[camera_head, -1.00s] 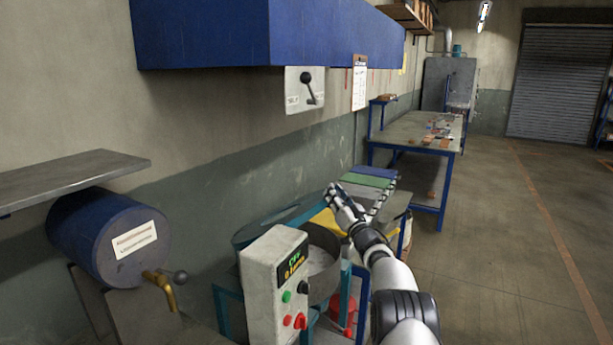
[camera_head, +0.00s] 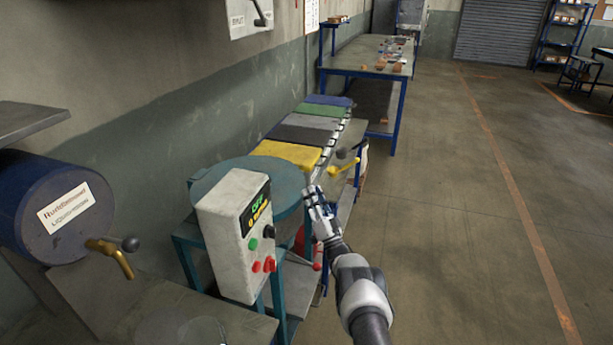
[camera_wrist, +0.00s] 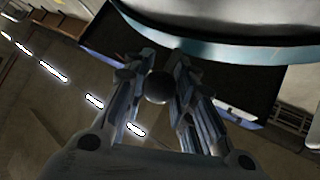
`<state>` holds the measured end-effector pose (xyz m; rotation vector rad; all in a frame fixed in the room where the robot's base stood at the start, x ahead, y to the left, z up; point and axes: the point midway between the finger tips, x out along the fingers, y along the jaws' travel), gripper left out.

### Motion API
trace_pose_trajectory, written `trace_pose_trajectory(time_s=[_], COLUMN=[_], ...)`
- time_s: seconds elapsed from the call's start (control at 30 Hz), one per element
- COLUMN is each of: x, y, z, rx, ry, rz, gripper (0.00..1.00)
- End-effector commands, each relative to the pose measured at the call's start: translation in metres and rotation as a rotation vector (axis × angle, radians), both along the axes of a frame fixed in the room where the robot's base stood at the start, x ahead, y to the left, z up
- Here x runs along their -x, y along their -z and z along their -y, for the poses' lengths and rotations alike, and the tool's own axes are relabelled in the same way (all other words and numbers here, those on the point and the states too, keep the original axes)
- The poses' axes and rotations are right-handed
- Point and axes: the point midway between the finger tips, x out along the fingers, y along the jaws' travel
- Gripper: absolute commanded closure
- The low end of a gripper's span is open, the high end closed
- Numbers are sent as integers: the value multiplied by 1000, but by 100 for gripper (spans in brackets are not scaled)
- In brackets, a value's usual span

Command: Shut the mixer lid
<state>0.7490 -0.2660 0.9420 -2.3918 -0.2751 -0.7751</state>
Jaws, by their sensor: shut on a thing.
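The mixer lid (camera_head: 270,183) is a teal disc that lies about level over the mixer's top, behind the control box. It hides the inside of the drum, and I cannot tell whether its rim sits fully on the drum. My gripper (camera_head: 316,200) is at the lid's right edge in the head view. In the wrist view, my gripper (camera_wrist: 160,90) is shut on a dark round knob (camera_wrist: 158,86), close to a curved teal rim (camera_wrist: 235,50). The knob's link to the lid is hidden.
The mixer's pale control box (camera_head: 230,235) stands in front of the lid, its display reading OFF. A blue drum with a brass tap (camera_head: 110,257) is at left. Coloured panels, the front one yellow (camera_head: 288,152), lie behind the mixer. The floor at right is clear.

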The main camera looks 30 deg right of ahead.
Motion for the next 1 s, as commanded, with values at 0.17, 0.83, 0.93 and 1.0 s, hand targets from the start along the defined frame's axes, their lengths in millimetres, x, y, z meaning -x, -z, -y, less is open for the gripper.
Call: trace_pose_trajectory(time_s=[0.17, 0.83, 0.93, 1.0], x=[13, 17, 16, 16], y=[19, 24, 22, 21], z=[-1, 0, 0, 0], rx=[-20, -30, -28, -27], ry=[0, 1, 1, 1], rz=[16, 19, 23, 24], gripper=[100, 63, 56, 54])
